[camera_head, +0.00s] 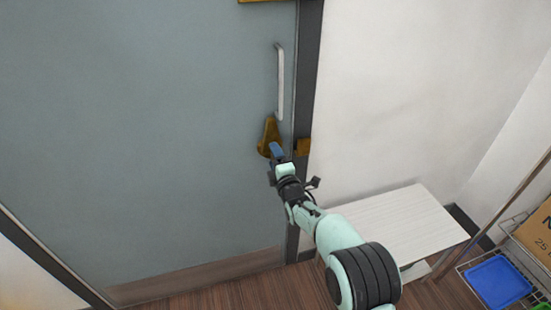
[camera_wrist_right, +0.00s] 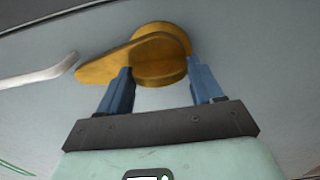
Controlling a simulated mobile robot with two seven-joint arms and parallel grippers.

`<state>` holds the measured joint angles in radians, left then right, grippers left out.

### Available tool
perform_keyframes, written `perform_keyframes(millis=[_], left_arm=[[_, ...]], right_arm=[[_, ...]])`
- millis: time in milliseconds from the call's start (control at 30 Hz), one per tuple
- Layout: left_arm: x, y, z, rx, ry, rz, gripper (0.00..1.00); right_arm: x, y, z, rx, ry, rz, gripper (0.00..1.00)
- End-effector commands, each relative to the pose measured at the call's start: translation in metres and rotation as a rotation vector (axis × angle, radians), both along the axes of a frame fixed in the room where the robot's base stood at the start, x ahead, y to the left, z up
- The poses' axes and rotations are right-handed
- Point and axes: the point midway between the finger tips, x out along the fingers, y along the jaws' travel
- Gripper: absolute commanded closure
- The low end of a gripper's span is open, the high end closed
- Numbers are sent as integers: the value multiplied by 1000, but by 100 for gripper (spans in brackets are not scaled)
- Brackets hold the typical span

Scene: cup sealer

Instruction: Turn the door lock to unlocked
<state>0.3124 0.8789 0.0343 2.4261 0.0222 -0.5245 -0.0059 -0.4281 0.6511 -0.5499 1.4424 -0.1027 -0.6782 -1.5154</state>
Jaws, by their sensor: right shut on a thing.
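The door lock (camera_head: 268,133) is a gold-brown knob with a tapered lever, on the grey-blue door (camera_head: 150,120) near its right edge, below the handle. The lever's narrow end points up in the head view. In the right wrist view the lock (camera_wrist_right: 158,50) shows a round base, and its lever points left toward the handle. My right gripper (camera_head: 277,152) is at the lock's lower end. Its two blue fingers are on either side of the lock, shut on it; the exact contact is hard to see. My left gripper is in neither view.
A silver vertical handle (camera_head: 280,82) is above the lock. A gold-brown strike piece (camera_head: 303,146) sits on the dark door frame (camera_head: 306,70) to the right. A low white table (camera_head: 400,220) stands by the wall, with a blue tray (camera_head: 497,282) in a wire rack further right.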

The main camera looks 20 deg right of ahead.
Motion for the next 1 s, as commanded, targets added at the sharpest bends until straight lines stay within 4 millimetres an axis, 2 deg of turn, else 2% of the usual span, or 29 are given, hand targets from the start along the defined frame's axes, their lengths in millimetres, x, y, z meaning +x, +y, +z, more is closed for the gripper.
perform_keyframes(millis=[433,467,533,867,1000], left_arm=[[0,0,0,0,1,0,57],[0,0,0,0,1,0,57],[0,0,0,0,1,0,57],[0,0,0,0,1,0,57],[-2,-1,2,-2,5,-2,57]], right_arm=[[0,-2,0,-19,-1,-2,89],[0,-2,0,-19,-1,-2,31],[0,-2,0,-18,-1,-2,8],[-1,-1,0,-13,0,-1,8],[-10,-1,1,-12,0,-1,8]])
